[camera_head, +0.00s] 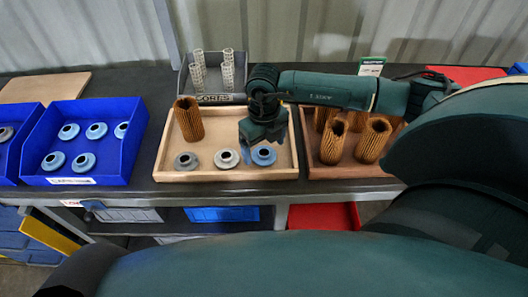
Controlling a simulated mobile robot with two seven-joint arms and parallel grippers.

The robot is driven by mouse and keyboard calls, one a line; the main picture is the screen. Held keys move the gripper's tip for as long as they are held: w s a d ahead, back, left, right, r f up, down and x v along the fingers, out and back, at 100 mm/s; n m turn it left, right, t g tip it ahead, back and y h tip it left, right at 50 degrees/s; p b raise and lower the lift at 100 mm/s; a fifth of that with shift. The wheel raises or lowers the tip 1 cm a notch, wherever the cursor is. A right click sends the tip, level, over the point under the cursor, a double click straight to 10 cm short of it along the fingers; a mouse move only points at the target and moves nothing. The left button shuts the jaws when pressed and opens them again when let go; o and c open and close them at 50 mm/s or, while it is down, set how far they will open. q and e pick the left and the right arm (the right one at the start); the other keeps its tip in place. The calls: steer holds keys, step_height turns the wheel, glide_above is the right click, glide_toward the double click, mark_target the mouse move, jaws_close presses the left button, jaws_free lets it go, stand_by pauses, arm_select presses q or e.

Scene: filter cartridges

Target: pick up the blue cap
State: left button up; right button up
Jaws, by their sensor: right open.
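A blue cap (264,156) lies in the right front part of a light wooden tray (170,176). My right gripper (262,139) is open, pointing down just above and behind this cap, and hides part of the cap's surroundings. From this view I cannot tell the exact height gap between them. More light blue caps (83,162) lie in a blue bin (132,160) at the left. My left gripper is out of view.
The wooden tray also holds a grey cap (186,161), a whitish cap (226,158) and a brown pleated filter (188,119). Several brown filters (372,139) stand in a tray at the right. A grey bin (184,80) with white mesh tubes (228,74) stands behind.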

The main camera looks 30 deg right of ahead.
steer(key=shift+f, duration=0.85)
steer(key=shift+c, duration=0.3)
steer(key=c, duration=1)
steer(key=shift+r, duration=0.1)
